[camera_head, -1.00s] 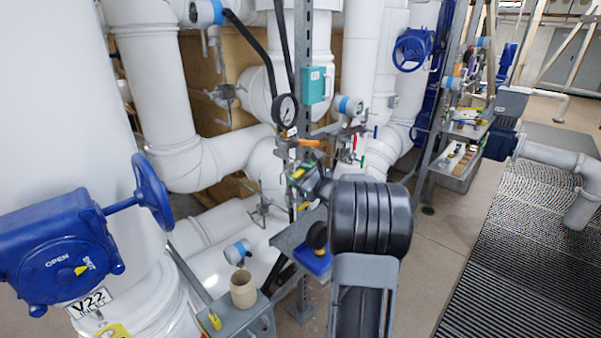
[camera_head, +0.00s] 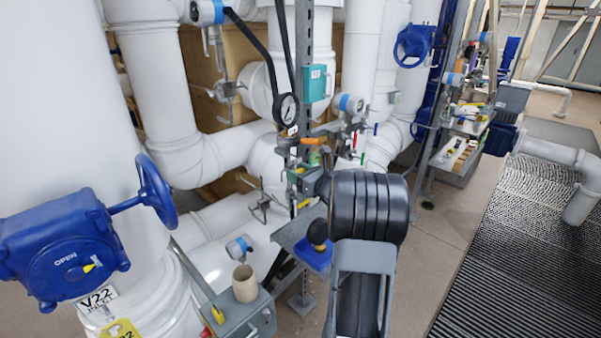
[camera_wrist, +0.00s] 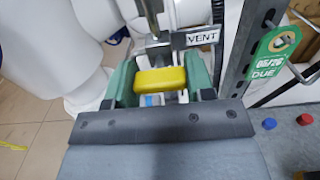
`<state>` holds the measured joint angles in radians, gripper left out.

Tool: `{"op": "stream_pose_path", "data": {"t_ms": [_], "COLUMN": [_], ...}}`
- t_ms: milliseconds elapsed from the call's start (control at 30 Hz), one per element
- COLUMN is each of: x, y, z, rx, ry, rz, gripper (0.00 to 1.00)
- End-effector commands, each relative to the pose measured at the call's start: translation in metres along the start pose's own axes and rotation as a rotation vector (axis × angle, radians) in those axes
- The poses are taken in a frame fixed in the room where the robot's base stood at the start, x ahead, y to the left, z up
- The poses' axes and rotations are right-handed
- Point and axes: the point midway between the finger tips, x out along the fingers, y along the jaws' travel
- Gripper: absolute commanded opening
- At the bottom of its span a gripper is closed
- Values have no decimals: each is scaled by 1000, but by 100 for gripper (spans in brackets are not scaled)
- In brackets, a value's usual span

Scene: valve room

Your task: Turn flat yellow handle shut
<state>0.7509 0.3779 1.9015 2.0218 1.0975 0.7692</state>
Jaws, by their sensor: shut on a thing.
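The flat yellow handle (camera_wrist: 160,82) sits between the green fingers of my gripper (camera_wrist: 160,84) in the wrist view. My gripper is shut on it. The handle lies crosswise in the wrist picture, just below a grey metal fitting and a white VENT label (camera_wrist: 202,37). In the head view my gripper (camera_head: 299,182) is at the piping beside the grey upright post, largely hidden behind my dark wrist. The handle's pipe connection is mostly hidden.
A pressure gauge (camera_head: 286,110) and an orange handle (camera_head: 313,141) are close above my gripper. A grey shelf (camera_head: 290,232) with a blue block is just below. A green DUE tag (camera_wrist: 275,50) hangs on the post. A blue valve (camera_head: 65,250) stands at left.

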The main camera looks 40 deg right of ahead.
Motion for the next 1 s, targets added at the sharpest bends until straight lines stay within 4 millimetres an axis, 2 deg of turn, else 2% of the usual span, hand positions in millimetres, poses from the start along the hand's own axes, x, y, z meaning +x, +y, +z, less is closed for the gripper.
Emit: {"op": "stream_pose_path", "data": {"t_ms": [33,167,200,467,767,867,1000], "x": [1,0,0,1,-3,-13,-39], "y": [-1,-1,-1,0,0,0,-1], "z": [7,7,7,4,2,2,1], "rx": [-6,-6,-6,-4,-3,-4,-4], "ry": [-14,-14,-14,-7,-4,-4,-4], "rz": [-1,-1,-1,0,0,-1,-4], "gripper": [25,25,50,74,74,74,74]}}
